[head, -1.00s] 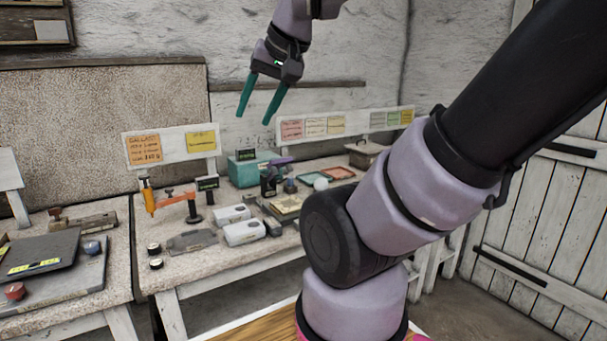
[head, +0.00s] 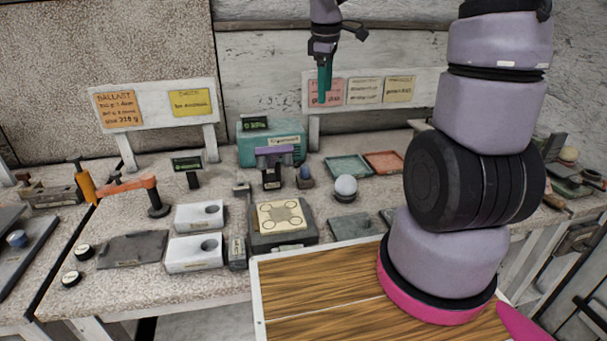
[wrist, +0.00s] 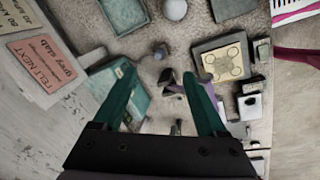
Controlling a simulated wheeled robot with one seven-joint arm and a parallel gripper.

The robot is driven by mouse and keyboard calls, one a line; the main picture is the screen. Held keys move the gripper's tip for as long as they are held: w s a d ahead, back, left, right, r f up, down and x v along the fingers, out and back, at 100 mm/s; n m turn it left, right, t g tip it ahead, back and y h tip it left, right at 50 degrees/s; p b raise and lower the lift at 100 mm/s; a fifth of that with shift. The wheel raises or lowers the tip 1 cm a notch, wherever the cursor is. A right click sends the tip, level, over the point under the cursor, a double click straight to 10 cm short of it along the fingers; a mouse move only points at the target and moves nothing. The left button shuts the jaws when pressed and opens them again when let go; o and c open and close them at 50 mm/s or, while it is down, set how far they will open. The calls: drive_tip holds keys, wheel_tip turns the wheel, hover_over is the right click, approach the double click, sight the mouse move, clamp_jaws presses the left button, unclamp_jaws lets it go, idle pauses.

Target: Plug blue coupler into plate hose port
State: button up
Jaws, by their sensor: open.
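My gripper (head: 324,98) is open and empty, with teal fingers pointing down, high above the back of the bench; both fingers also show in the wrist view (wrist: 158,72). A small dark-blue piece (head: 305,176), which looks like the blue coupler, stands right of a purple-topped stand (head: 272,165). It seems to be the small dark shape (wrist: 161,51) between my fingertips in the wrist view, well below them. A dark block with a cream plate (head: 281,216) sits nearer the bench's front; the plate also shows in the wrist view (wrist: 223,62). I cannot make out a hose port.
A teal box (head: 252,150) stands behind the purple-topped stand. A white sphere (head: 345,186), shallow trays (head: 348,166) and white blocks (head: 200,215) surround the area. An orange clamp (head: 127,185) is at left. Sign boards (head: 365,91) stand behind.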

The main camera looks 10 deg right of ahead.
drive_tip(key=w+f+n+g, duration=0.1)
drive_tip(key=w+f+n, duration=0.4)
drive_tip(key=f, duration=0.3)
drive_tip(key=n+g, duration=0.1)
drive_tip(key=n, duration=0.5)
approach(304, 166)
drive_tip(key=shift+w+d+y, duration=0.1)
drive_tip(key=shift+w+y, duration=0.1)
drive_tip(key=shift+y, duration=0.2)
wheel_tip(304, 166, down, 5)
drive_tip(key=shift+d+f, duration=0.15)
drive_tip(key=shift+f, duration=1.3)
drive_tip(key=shift+d+f, duration=0.15)
drive_tip(key=shift+f, duration=1.3)
clamp_jaws()
